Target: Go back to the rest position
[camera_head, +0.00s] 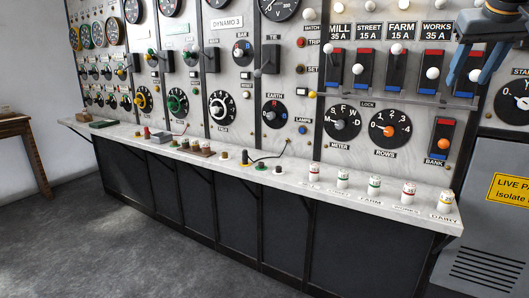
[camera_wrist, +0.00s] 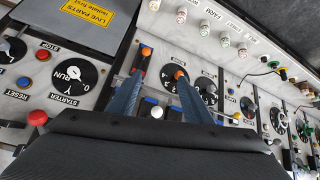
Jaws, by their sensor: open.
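My gripper (camera_head: 468,80) is at the top right of the head view, in front of the panel near the WORKS switch (camera_head: 433,72). Its two blue fingers are apart with nothing between them. In the wrist view the open fingers (camera_wrist: 160,76) point toward the panel. The BANK switch (camera_head: 441,139) with its orange knob and the ROWS dial (camera_head: 389,131) show below and left of the gripper in the head view. Whether the gripper touches the panel is unclear, but no knob is held.
A white ledge (camera_head: 285,182) runs below the panel, bearing several coloured fuse-like pieces, terminals and a black lead. A grey cabinet (camera_head: 485,225) with a yellow warning sign stands at the right. A wooden table (camera_head: 15,128) is at the far left. The floor (camera_head: 90,240) in front is clear.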

